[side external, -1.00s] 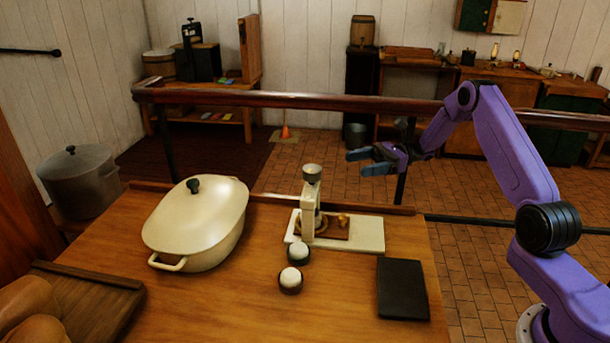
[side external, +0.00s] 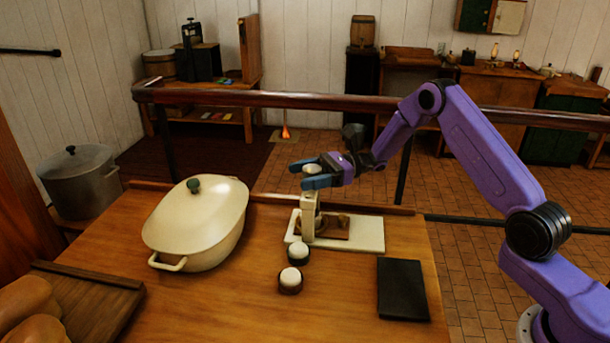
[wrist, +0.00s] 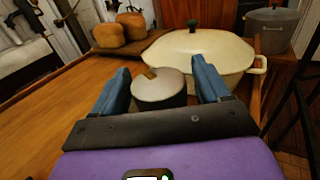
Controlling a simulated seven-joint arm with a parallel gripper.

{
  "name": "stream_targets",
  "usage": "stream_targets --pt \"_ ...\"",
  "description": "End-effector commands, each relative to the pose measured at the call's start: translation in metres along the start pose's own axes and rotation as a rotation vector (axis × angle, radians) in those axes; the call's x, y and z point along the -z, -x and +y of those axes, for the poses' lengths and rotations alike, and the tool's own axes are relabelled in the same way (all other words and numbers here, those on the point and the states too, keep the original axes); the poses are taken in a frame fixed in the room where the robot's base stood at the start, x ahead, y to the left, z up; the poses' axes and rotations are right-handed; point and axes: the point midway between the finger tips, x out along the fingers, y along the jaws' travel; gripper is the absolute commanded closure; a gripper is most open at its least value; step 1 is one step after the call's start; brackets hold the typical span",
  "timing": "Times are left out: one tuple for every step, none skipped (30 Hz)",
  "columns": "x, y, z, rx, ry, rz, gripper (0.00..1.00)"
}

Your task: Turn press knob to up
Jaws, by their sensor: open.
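The press (side external: 308,217) is a cream upright on a pale base board (side external: 368,234) at the back of the wooden table. Its grey round knob (wrist: 159,88) has a small brown-yellow mark on its top, at the upper left in the wrist view. My gripper (side external: 307,173) is open at the height of the knob. In the wrist view the gripper's two blue fingers (wrist: 162,88) stand on either side of the knob, with small gaps showing. In the side view the fingers partly hide the knob (side external: 312,169).
A cream lidded pot (side external: 196,225) stands to the left of the press. Two small round dark cups with white tops (side external: 298,252) (side external: 290,280) sit in front, and a black flat slab (side external: 403,289) lies at the right. Bread (side external: 28,297) is on a board at front left. A dark rail (side external: 290,99) runs behind.

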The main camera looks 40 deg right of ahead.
Motion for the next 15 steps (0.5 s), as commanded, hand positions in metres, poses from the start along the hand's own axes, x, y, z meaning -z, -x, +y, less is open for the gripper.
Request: stream_targets --pt "0.0001 -0.0021 0.0000 0.000 0.000 0.000 0.24" --pt "0.0001 -0.0027 0.0000 0.000 0.000 0.000 0.24" --pt "0.0001 -0.0033 -0.0001 0.000 0.000 0.000 0.24" --pt "0.0001 -0.0035 -0.0001 0.000 0.000 0.000 0.24" --pt "0.0001 -0.0036 -0.0001 0.001 0.000 0.000 0.24" --pt "0.0001 -0.0036 -0.0002 0.001 0.000 0.000 0.24" --pt "0.0001 -0.0036 -0.0002 0.001 0.000 0.000 0.24" --pt "0.0001 -0.0035 -0.0002 0.001 0.000 0.000 0.24" --pt "0.0001 -0.0035 -0.0002 0.001 0.000 0.000 0.24" --pt "0.0001 -0.0034 -0.0002 0.001 0.000 0.000 0.24" --pt "0.0001 -0.0034 -0.0002 0.001 0.000 0.000 0.34" --pt "0.0001 -0.0033 -0.0002 0.001 0.000 0.000 0.47" --pt "0.0001 -0.0033 -0.0002 0.001 0.000 0.000 0.57" --pt "0.0001 -0.0033 -0.0002 0.001 0.000 0.000 0.67" --pt "0.0001 -0.0032 -0.0002 0.001 0.000 0.000 0.76"
